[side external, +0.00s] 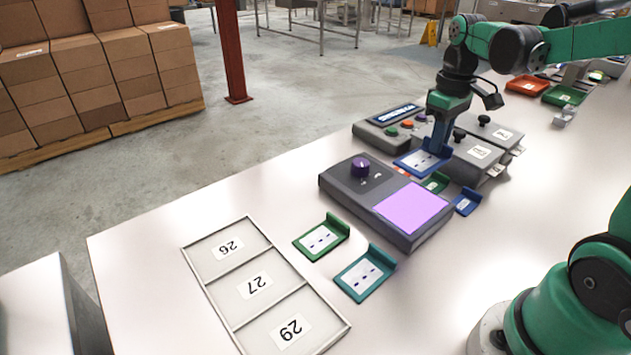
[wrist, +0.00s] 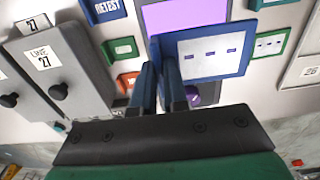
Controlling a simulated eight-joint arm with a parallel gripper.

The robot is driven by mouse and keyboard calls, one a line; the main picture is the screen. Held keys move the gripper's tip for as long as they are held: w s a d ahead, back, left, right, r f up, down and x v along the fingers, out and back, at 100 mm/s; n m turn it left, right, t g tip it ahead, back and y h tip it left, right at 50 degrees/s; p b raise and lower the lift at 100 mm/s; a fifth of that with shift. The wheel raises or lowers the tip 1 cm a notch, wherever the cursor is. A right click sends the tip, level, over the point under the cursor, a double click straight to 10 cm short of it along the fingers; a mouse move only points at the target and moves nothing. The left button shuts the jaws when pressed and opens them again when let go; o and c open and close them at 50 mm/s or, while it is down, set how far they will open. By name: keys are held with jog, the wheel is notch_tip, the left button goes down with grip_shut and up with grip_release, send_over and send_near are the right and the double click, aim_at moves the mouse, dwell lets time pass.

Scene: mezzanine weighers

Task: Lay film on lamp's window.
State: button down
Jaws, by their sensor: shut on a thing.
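The lamp is a dark grey box (side external: 345,190) with a purple knob (side external: 361,166) and a lit violet window (side external: 412,207); the window also shows in the wrist view (wrist: 185,17). My gripper (side external: 437,146) is shut on the upright tab of a blue-framed film (side external: 420,163), a white card with dark dashes. It holds this film beyond the lamp's far edge in the side view. In the wrist view the film (wrist: 208,52) hides part of the lamp. A green-framed film (side external: 321,239) and a teal-framed film (side external: 365,273) lie on the table near the lamp.
A partitioned tray (side external: 233,325) marked 26, 27 and 29 lies at the front left. A button console (side external: 375,133) and grey boxes with black knobs (side external: 470,160) stand behind the lamp. A small blue holder (side external: 467,201) lies right of it.

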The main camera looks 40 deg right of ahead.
aim_at(424, 196)
notch_tip(424, 196, down, 9)
jog(key=shift+f, duration=0.1)
dwell(0.4)
jog(key=shift+f, duration=0.1)
jog(key=c, duration=0.9)
grip_release()
notch_tip(424, 196, up, 12)
jog(key=shift+a, duration=0.4)
jog(key=a+f+t, duration=0.2)
jog(key=a+t, duration=0.5)
jog(key=a, duration=0.6)
jog(key=shift+s+a+f, duration=0.15)
jog(key=shift+s, duration=0.25)
